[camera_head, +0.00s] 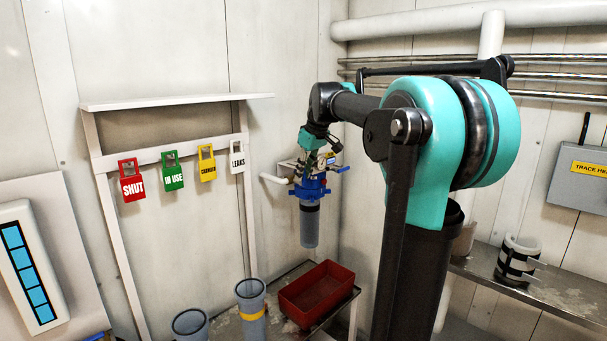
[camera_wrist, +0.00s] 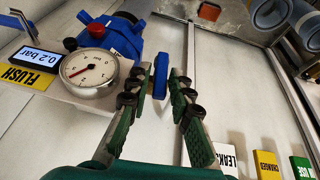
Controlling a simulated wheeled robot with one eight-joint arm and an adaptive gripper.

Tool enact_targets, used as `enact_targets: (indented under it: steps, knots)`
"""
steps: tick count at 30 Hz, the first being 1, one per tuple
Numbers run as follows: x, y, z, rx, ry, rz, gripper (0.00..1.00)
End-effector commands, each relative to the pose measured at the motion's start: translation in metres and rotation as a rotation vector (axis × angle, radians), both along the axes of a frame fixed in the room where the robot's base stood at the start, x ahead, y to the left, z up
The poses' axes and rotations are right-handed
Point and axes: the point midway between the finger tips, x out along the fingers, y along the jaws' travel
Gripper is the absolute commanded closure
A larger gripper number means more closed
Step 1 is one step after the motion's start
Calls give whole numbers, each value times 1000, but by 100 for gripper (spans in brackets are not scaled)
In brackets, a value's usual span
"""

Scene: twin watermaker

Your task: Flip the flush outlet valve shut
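In the wrist view, a blue valve handle (camera_wrist: 161,76) stands between the tips of my gripper (camera_wrist: 160,82). The two green fingers are apart, one on each side of the handle; I cannot tell whether either touches it. The handle has no readable label, but a yellow FLUSH label (camera_wrist: 27,78) sits at the left, beside a round gauge (camera_wrist: 89,70) and a display reading 0.2 bar (camera_wrist: 39,52). In the head view, the blue filter housing (camera_head: 309,222) hangs on the wall below my gripper, and a blue handle (camera_head: 343,169) sticks out to the right.
A red bin (camera_head: 318,291) and grey cylinders (camera_head: 251,310) stand below the housing. SHUT (camera_head: 132,181), IN USE (camera_head: 173,172), CHANGED (camera_head: 207,164) and LEAKS (camera_head: 237,157) tags hang on a rack at left. Pipes (camera_head: 430,22) run along the right wall.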

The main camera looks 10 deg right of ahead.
Motion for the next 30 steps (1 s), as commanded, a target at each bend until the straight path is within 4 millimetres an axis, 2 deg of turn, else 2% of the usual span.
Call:
enact_targets:
  steps: [11, 16, 30]
  knots:
    - [2, 1, -5, 0, 0, 0, 79]
    - [2, 1, -5, 0, 0, 0, 100]
    - [4, -2, -5, 72, 52, 0, 100]
